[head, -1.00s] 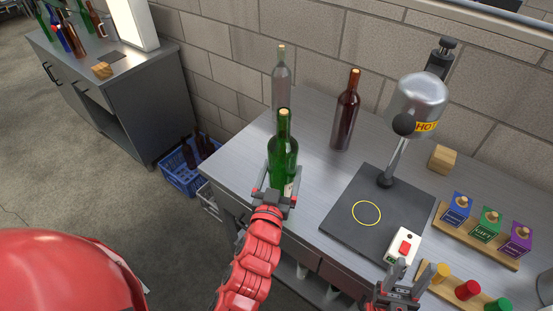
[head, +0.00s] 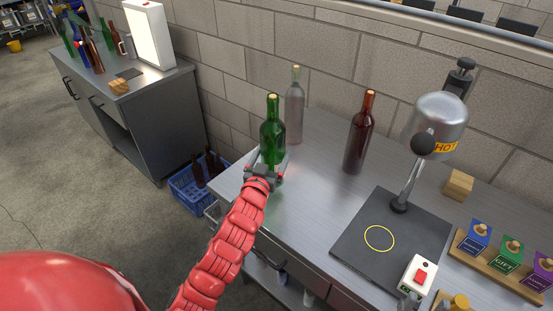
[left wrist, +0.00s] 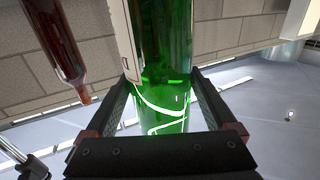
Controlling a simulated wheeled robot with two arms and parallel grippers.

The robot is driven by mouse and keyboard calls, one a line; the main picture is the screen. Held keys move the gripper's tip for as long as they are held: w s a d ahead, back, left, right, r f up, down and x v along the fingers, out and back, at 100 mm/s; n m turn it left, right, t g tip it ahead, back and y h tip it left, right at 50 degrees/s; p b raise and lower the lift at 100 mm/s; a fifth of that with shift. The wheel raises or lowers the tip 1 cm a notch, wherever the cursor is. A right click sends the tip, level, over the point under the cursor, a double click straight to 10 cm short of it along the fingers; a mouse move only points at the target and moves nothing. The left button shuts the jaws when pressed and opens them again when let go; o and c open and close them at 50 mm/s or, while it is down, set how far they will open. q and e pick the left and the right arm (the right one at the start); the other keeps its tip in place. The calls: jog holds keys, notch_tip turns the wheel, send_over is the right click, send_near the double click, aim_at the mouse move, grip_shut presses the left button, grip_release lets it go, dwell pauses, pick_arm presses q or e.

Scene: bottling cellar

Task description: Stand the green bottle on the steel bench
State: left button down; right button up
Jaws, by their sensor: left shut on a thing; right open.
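The green bottle (head: 272,125) is upright at the left end of the steel bench (head: 310,190), in front of the clear bottle. My left gripper (head: 266,170) is shut around its lower part. In the left wrist view the green bottle (left wrist: 165,60) stands between both fingers (left wrist: 160,105), with a pale label edge on its left. The gripper hides its base, so I cannot tell whether it touches the bench.
A clear corked bottle (head: 295,108) and a dark red bottle (head: 360,135) stand along the bench's back. A blue crate (head: 187,202) is on the floor.

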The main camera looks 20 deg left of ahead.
pick_arm(q)
jog(key=shift+w+f+b, duration=0.1)
jog(key=shift+f+b, duration=1.3)
jog(key=shift+f, duration=0.4)
jog(key=shift+r, duration=0.1)
grip_release()
